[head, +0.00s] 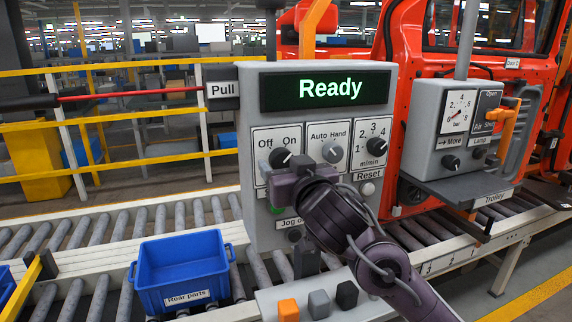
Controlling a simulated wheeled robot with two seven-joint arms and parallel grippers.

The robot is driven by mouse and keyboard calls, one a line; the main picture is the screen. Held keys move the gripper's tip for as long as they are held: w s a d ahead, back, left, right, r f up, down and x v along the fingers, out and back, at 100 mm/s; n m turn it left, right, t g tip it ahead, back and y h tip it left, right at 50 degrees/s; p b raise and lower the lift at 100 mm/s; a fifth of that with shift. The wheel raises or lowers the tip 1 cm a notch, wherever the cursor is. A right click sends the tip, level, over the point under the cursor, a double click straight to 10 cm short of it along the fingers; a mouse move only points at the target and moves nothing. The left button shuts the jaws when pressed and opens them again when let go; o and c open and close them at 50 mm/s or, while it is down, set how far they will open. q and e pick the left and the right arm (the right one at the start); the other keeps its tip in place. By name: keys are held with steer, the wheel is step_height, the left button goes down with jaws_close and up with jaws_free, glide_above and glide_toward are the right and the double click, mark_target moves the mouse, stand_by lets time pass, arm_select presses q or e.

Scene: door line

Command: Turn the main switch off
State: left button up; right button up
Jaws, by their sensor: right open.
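The grey control panel (384,215) stands in the middle of the head view, its display (325,89) reading "Ready". The Off/On switch (281,157) is a black round knob at the panel's left, under the words "Off" and "On". Its pointer seems to lean towards "On", but it is small. My right gripper (283,172) is open at the lower edge of this knob, its arm coming in from the lower right. Contact with the knob cannot be told. The gripper and arm hide part of the panel below. My left gripper is not in view.
The Auto/Hand knob (332,152), m/min knob (376,146) and Reset button (367,188) sit close by. A blue bin (183,262) is on the roller conveyor. A trolley box (425,128) and red car body (400,45) stand at right.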

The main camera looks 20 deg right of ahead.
steer(key=c, duration=1)
steer(key=shift+o, duration=0.2)
